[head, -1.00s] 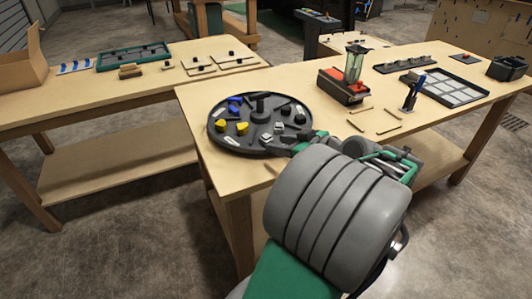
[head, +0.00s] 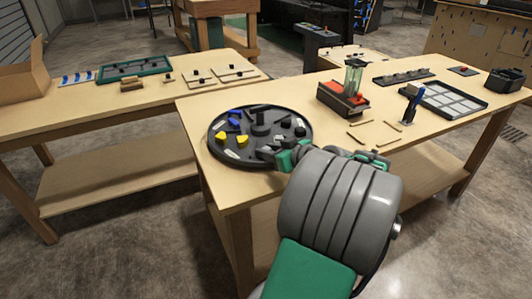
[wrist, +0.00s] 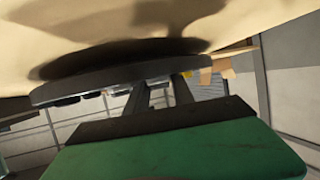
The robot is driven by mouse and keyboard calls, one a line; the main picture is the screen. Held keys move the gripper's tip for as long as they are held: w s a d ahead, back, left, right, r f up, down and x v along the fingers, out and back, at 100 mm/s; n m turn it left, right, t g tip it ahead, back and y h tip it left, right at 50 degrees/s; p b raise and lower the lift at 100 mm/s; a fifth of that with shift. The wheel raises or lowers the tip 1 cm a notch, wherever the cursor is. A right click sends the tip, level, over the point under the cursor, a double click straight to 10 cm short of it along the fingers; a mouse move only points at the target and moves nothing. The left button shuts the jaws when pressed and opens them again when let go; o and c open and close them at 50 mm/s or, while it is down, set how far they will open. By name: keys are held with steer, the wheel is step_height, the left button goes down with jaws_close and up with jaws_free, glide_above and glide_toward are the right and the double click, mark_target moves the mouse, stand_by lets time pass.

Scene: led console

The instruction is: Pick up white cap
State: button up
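The round black tray (head: 222,160) holds small caps in sections around a central post. Pale grey-white pieces (head: 278,131) sit in its right part, partly hidden behind my gripper, so I cannot tell exactly which is the white cap. My gripper (head: 268,153) is low over the tray's front right part. In the wrist view, which looks upside down, the two dark fingers (wrist: 160,94) stand apart and reach to the tray (wrist: 110,79). I see no cap clearly held between them. Pale pieces show left of the fingers in that view.
Blue caps (head: 235,124) and yellow caps (head: 242,141) lie in the tray's left part. A red-and-black device with a clear upper part (head: 342,98) stands to the right. A blue object (head: 412,105) and a grid tray (head: 450,100) are farther right.

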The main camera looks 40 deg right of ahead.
jaws_close()
